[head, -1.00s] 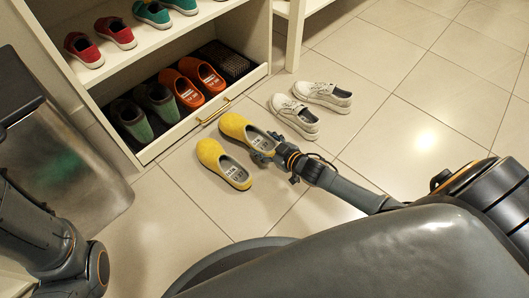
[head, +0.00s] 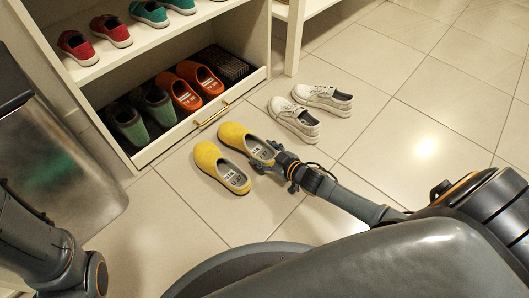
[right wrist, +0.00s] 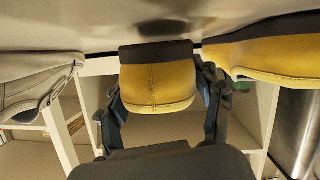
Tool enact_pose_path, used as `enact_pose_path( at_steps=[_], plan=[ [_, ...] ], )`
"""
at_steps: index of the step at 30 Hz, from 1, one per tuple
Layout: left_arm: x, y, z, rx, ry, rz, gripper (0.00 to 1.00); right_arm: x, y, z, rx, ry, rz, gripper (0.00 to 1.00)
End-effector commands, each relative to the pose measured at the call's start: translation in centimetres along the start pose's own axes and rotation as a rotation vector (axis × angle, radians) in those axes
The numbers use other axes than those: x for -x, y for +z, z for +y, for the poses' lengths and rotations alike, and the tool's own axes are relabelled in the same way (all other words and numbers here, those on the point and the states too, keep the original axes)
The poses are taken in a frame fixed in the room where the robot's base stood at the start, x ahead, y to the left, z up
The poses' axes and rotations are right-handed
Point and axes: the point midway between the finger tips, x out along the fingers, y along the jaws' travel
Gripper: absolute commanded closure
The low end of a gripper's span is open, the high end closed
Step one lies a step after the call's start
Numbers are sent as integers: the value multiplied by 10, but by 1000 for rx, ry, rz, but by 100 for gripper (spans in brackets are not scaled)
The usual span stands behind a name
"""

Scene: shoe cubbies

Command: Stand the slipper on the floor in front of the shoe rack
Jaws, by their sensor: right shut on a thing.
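Two yellow slippers with dark soles are in front of the shoe rack (head: 196,122), soles down and side by side. The left slipper (head: 207,158) stands free on the floor. The right slipper (head: 234,133) has its heel in my right gripper (head: 282,168), which is shut on it. In the right wrist view the held slipper (right wrist: 158,85) sits between the two fingers (right wrist: 162,105), level, its sole at or very close to the floor. The other yellow slipper (right wrist: 275,55) is beside it there. My left gripper is outside the view; only part of that arm shows.
White shoes (head: 296,122) stand on the floor right of the slippers. The rack's bottom tray holds green shoes (head: 128,122), orange clogs (head: 184,92) and a dark woven box (head: 222,66). A metal bin (head: 60,150) is at left. Floor (head: 400,150) at right is clear.

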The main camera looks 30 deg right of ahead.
Motion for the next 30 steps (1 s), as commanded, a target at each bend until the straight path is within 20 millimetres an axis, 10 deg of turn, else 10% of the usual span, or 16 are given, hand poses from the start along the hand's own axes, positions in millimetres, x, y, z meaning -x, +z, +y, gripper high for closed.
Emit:
enact_pose_path(
  at_steps=[1, 2, 5, 19, 30],
  plan=[
    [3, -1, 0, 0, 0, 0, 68, -1, 8, 0, 9, 1, -9, 69],
    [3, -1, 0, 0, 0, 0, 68, -1, 9, -1, 9, 1, -10, 29],
    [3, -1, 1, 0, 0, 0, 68, -2, 10, -1, 11, 0, -11, 12],
    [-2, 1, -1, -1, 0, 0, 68, 3, -3, 1, 15, -1, -9, 12],
    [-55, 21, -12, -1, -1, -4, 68, 85, -10, 2, 6, 0, -12, 12]
  ],
)
